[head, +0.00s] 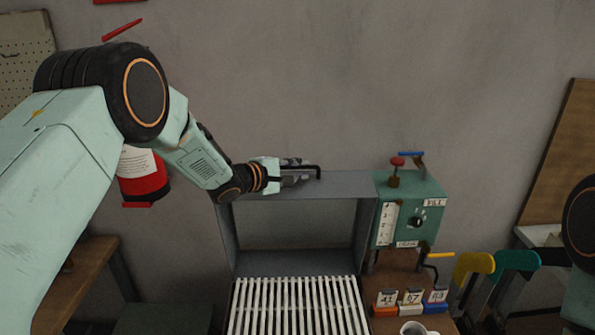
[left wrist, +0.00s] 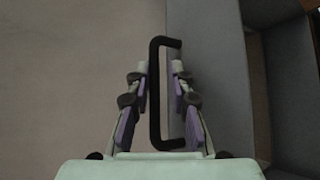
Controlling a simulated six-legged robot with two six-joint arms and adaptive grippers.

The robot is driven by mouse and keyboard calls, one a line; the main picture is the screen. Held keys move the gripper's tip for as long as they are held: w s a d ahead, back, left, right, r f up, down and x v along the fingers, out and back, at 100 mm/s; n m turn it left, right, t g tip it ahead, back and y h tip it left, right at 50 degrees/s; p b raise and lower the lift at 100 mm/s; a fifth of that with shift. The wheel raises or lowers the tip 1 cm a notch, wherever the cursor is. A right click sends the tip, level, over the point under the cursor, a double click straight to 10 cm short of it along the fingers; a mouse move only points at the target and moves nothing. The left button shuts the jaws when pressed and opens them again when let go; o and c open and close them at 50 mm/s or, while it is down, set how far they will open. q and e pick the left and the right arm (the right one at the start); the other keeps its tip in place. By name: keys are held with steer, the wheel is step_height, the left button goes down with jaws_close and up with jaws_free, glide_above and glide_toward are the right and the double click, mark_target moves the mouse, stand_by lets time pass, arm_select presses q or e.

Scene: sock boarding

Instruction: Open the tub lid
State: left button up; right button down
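The grey tub lid (head: 345,183) appears to stand raised behind a white slatted rack (head: 298,308), with its hollow side facing me. Its black handle (head: 318,172) is at the top edge. My left gripper (head: 295,172) reaches the handle from the left. In the left wrist view, the two fingers of my left gripper (left wrist: 160,85) stand on either side of the black handle bar (left wrist: 155,95). A gap shows between the bar and the right finger, so the gripper looks open around it.
A green control box (head: 410,210) with a red knob and a dial stands right of the lid. Below it are numbered blocks (head: 410,300) and a cup (head: 412,328). Yellow (head: 473,264) and teal (head: 516,262) curved pieces are farther right. A plain wall lies behind.

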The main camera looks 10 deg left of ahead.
arm_select(q)
steer(key=shift+s, duration=0.1)
steer(key=v, duration=1.1)
steer(key=shift+s+a, duration=0.2)
steer(key=shift+s, duration=0.15)
steer(key=shift+f, duration=0.1)
